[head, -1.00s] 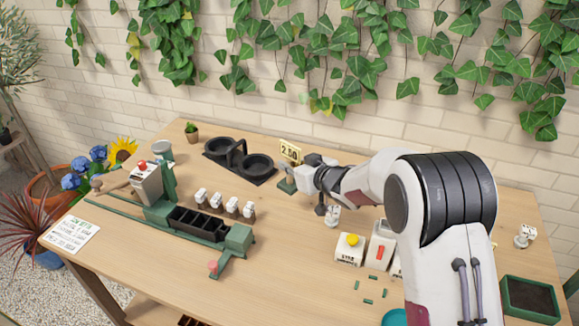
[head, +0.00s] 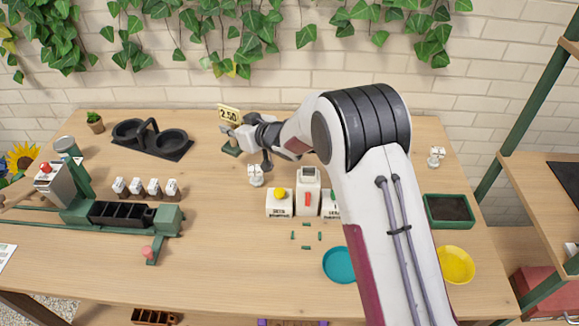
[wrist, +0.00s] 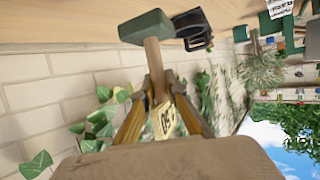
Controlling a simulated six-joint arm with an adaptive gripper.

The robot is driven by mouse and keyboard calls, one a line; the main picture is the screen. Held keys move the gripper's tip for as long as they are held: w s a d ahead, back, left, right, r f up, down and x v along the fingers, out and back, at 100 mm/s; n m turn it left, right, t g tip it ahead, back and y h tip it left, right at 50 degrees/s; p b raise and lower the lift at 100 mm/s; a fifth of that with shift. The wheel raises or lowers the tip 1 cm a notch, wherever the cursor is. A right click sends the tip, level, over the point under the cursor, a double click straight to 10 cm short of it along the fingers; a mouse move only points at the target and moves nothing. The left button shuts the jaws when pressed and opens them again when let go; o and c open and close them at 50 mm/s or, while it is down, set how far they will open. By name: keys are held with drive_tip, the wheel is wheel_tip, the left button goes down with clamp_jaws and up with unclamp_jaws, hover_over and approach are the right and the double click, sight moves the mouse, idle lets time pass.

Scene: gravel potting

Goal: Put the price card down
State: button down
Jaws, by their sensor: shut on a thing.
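The price card (head: 229,114) is a yellow plate reading 2.50, on a wooden stem with a green foot (head: 231,150). My gripper (head: 231,133) is shut on it, below the plate, at the back of the table. In the wrist view the stem (wrist: 152,58) runs between the two fingers (wrist: 158,85), the green foot (wrist: 146,27) lies beyond them, and the card's face (wrist: 163,120) shows partly between them. The card looks about upright in the head view. I cannot tell whether its foot touches the table (head: 215,225).
A black two-cup holder (head: 185,152) stands left of the card. A small white item (head: 256,176) stands close in front. White boxes with yellow (head: 279,203) and red (head: 308,198) tops stand further right. The brick wall is behind; bare table lies in front.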

drive_tip(key=w+d+r+n, duration=0.1)
drive_tip(key=w+d, duration=0.3)
drive_tip(key=d, duration=0.4)
drive_tip(key=w+d, duration=0.4)
drive_tip(key=d, duration=0.3)
drive_tip(key=s+d+n+g+y, duration=0.1)
drive_tip(key=s+n+g+y, duration=0.1)
drive_tip(key=s+n+g, duration=0.2)
drive_tip(key=shift+s+d+r+g+y, duration=0.4)
drive_tip(key=shift+s+g, duration=0.2)
drive_tip(key=shift+s, duration=0.55)
drive_tip(key=shift+f, duration=0.2)
wheel_tip(320, 180, down, 6)
drive_tip(key=shift+f, duration=1.9)
